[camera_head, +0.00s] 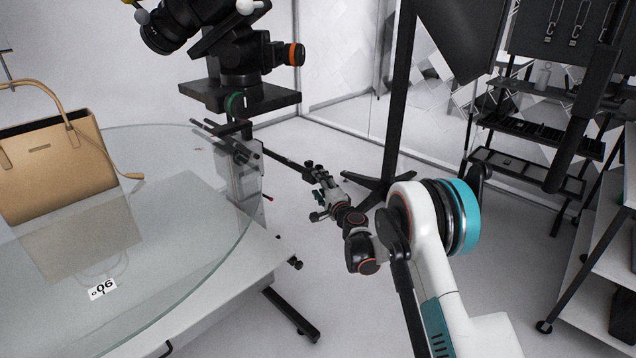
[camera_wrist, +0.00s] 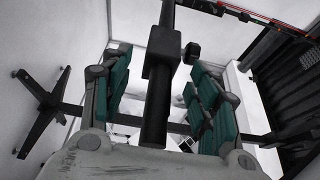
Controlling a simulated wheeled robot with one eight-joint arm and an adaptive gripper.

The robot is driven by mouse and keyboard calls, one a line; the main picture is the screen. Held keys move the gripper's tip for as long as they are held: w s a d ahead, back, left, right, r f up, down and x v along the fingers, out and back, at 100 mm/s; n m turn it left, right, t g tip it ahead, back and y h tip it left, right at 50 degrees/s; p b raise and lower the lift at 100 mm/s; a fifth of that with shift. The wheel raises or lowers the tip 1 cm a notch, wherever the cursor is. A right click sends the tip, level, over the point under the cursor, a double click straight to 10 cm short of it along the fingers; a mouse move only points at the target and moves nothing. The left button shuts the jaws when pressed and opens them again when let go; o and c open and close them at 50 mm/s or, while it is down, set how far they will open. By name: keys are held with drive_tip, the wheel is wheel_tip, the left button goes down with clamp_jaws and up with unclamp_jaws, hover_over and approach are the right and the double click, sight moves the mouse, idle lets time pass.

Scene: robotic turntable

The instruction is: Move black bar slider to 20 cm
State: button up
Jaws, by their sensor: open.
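A black bar (camera_head: 278,159) runs out from the stand under the camera towards my gripper (camera_head: 318,178) in the head view. In the wrist view the black bar (camera_wrist: 156,110) stands upright in the picture, between the teal pads of my gripper (camera_wrist: 162,68). A thicker black block (camera_wrist: 161,55) sits on it near the fingertips. My gripper is open, with a finger on each side of the bar and visible gaps. I cannot tell which part is the slider, and no slider reading is legible.
A glass turntable (camera_head: 190,275) with a tan handbag (camera_head: 55,165) and a "90°" label (camera_head: 102,289) fills the left. A camera (camera_head: 215,30) sits on a black plate (camera_head: 240,97). A black tripod stand (camera_head: 398,110) rises behind my gripper. Shelves (camera_head: 535,125) stand at right.

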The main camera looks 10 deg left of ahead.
drive_tip(key=v, duration=0.9)
drive_tip(key=shift+s, duration=0.1)
